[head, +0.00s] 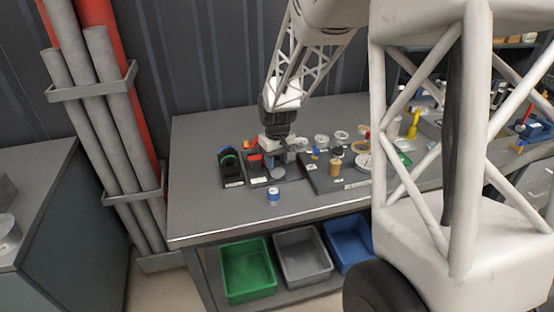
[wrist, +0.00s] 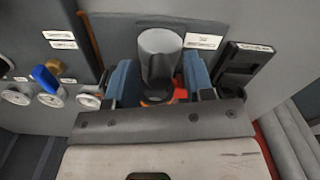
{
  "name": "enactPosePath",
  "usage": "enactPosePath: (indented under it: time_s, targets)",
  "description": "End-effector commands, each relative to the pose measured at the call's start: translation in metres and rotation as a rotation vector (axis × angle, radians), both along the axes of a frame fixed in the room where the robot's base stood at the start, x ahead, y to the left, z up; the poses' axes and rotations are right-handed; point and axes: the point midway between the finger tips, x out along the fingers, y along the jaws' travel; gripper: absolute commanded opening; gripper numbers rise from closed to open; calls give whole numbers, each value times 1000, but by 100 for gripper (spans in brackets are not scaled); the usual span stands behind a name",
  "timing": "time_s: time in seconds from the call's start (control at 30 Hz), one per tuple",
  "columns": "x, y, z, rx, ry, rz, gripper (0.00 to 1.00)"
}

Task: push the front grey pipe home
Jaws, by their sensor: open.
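In the wrist view, a short grey pipe (wrist: 160,45) with a pale round end stands between the two blue fingers of my gripper (wrist: 160,85). The fingers are open, one on each side of it; I cannot tell whether either touches it. An orange ring and a red part show near the pipe's lower end, partly hidden behind the gripper body. In the head view, my gripper (head: 275,157) is low over a dark labelled base plate (head: 259,181). A grey round end (head: 278,173), likely the same pipe, shows just below the fingers. How deep the pipe sits is hidden.
A black holder with a green ring (head: 229,159) stands left of the base plate. A dark board with valves and gauges (head: 325,182) lies close on the right. A blue-and-white can (head: 274,196) stands in front. The table's left part is clear.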

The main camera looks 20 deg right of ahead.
Motion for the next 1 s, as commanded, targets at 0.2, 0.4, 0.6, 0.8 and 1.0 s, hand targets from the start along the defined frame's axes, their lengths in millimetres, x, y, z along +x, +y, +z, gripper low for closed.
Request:
enactPosePath:
  time_s: [0.2,0.4,0.6,0.8,1.0]
  targets:
    - [0,0,0,0,0,0,24]
    - [0,0,0,0,0,0,0]
    - [2,0,0,0,0,0,0]
    - [28,0,1,1,-2,0,0]
    - [43,0,1,1,-2,0,0]
